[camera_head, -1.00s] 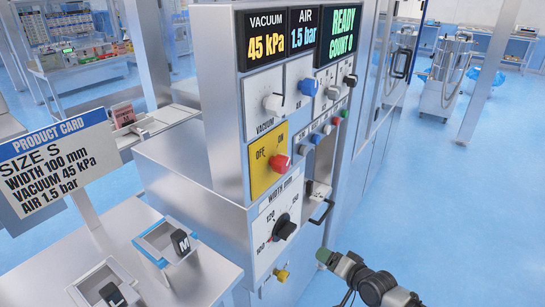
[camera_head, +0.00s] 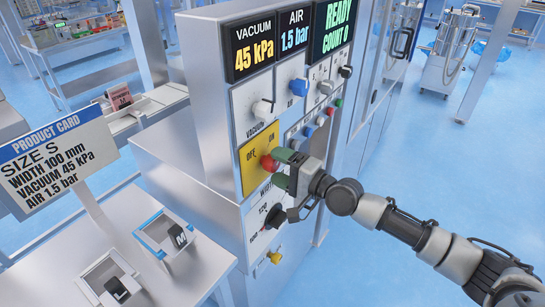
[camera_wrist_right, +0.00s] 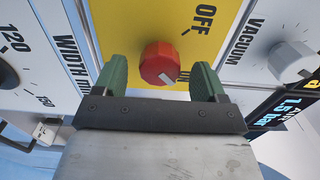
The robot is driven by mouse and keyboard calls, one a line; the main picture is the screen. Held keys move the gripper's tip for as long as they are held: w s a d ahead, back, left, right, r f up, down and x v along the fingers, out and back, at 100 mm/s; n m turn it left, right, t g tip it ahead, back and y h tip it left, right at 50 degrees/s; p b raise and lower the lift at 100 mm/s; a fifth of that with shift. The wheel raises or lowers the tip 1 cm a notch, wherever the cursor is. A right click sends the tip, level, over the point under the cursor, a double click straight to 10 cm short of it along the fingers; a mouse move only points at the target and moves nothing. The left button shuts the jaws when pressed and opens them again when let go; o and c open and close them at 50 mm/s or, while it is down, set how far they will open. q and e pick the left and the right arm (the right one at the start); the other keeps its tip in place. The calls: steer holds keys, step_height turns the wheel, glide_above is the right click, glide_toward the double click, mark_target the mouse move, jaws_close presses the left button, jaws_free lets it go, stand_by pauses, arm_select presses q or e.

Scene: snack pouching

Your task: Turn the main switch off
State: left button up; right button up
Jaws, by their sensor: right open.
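The main switch is a red knob (camera_head: 267,163) on a yellow plate (camera_head: 251,158) marked OFF and ON, on the front of the machine. In the right wrist view the red knob (camera_wrist_right: 158,62) has its white mark towards the ON label, and OFF is readable on the yellow plate (camera_wrist_right: 128,25). My right gripper (camera_head: 281,168) is close in front of the plate. In the right wrist view its green fingers (camera_wrist_right: 160,80) are open, one on each side of the knob, with visible gaps. My left gripper is not in view.
A white vacuum knob (camera_head: 262,108) is above the plate and a black width knob (camera_head: 275,216) below it. A blue air knob (camera_head: 298,87) and several small buttons are nearby. A product card (camera_head: 55,155) stands at the left. Open blue floor is at the right.

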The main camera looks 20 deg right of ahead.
steer(key=shift+x, duration=1)
steer(key=shift+w+a, duration=0.1)
steer(key=shift+w, duration=0.05)
steer(key=c, duration=0.9)
steer(key=shift+c, duration=0.2)
